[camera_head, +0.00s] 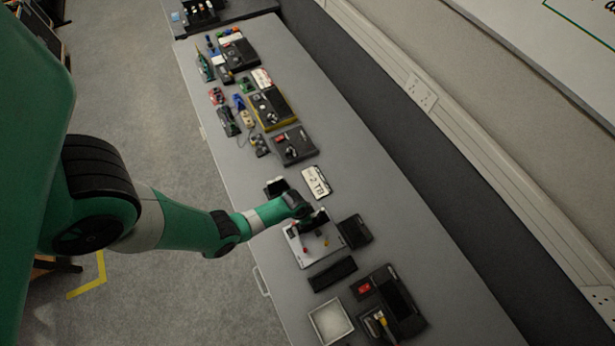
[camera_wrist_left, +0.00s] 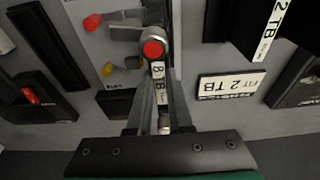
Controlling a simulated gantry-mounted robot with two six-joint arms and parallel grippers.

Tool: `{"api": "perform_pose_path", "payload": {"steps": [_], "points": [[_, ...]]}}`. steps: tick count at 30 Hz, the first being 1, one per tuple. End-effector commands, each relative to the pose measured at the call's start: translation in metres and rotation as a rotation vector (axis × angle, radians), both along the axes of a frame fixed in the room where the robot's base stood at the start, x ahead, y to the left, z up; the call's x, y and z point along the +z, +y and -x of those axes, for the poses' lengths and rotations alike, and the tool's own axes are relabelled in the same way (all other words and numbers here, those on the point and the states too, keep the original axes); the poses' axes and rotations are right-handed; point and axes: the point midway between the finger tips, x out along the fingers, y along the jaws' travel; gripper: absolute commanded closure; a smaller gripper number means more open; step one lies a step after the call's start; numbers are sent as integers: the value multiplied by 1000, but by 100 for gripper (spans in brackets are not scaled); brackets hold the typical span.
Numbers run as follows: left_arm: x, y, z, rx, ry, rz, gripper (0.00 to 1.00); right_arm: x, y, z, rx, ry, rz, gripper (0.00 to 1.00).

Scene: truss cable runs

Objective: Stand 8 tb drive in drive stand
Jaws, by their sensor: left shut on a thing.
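In the left wrist view the gripper (camera_wrist_left: 157,98) is shut on a narrow piece with a white label reading 8 TB, the 8 TB drive (camera_wrist_left: 158,72). A round red-topped knob (camera_wrist_left: 153,50) sits at the label's far end. A dark block labelled 2 TB (camera_wrist_left: 268,30) lies to the right. I cannot tell which item is the drive stand, or whether the drive touches the plate. My right gripper is not in view.
A white card reading FIT 2 TB (camera_wrist_left: 228,86) lies beside the gripper. A black box (camera_head: 355,230), a dark bar (camera_head: 333,274) and a white tray (camera_head: 330,321) surround the plate. Black devices and small parts crowd the far bench; bare bench (camera_head: 400,240) lies along the wall side.

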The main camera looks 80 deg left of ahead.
Motion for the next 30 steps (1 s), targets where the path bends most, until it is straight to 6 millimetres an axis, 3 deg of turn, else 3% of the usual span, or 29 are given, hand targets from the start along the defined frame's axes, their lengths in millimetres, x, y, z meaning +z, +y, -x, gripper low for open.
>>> {"api": "perform_pose_path", "payload": {"steps": [24, 30], "points": [[49, 0, 0, 0, 0, 0, 100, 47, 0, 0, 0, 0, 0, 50], [49, 0, 0, 0, 0, 0, 100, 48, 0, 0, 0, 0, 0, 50]]}}
